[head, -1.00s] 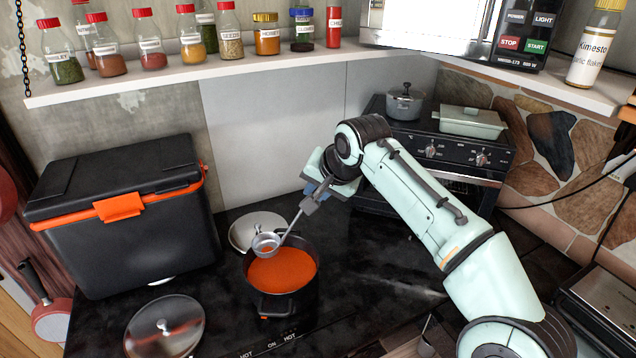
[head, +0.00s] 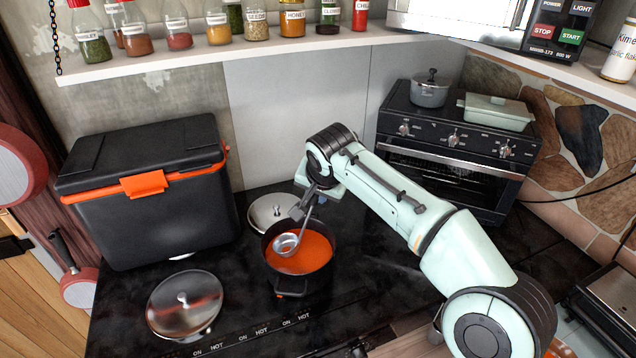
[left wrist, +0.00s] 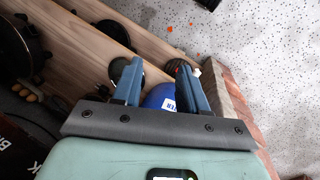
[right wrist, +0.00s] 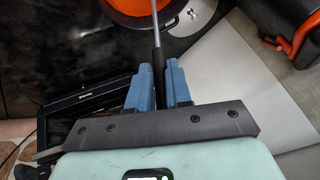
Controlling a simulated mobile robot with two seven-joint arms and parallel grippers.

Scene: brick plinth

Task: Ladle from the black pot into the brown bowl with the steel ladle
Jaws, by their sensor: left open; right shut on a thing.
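The black pot (head: 272,285) stands on the dark counter, filled with orange-red soup (head: 312,254). My right gripper (head: 303,207) is behind and above the pot, shut on the handle of the steel ladle (head: 286,243). The ladle's cup is over the soup inside the pot's outline; I cannot tell whether it touches the soup. In the right wrist view the ladle handle (right wrist: 156,30) runs up from between the fingers (right wrist: 158,72) toward the pot. My left gripper (left wrist: 157,75) is open and shows only in the left wrist view. I cannot make out a brown bowl.
A steel lid (head: 185,303) lies front left of the pot, and another pale lid (head: 268,212) lies behind it. A black cooler (head: 150,205) stands at left. An oven (head: 455,150) stands at right. A spice shelf (head: 200,62) runs above.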

